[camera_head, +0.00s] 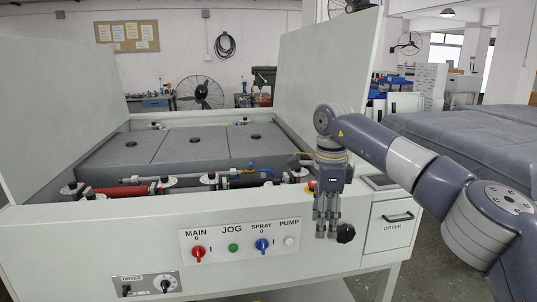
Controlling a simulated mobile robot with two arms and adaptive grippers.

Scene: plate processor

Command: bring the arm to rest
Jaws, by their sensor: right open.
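My right gripper (326,228) hangs down in front of the machine's front panel, to the right of the switch plate. Its fingers point downward and hold nothing that I can see. A black knob (345,233) shows right beside its fingertips; I cannot tell whether they touch. My right arm comes in from the right, bent at the elbow, and covers part of the machine's right front corner. My left gripper is not in view.
The plate processor (110,235) fills the left and middle, with raised side covers (335,75) and grey lids (190,148). Its switch plate (240,241) has red, green and blue controls. A grey covered block (470,140) stands behind my arm.

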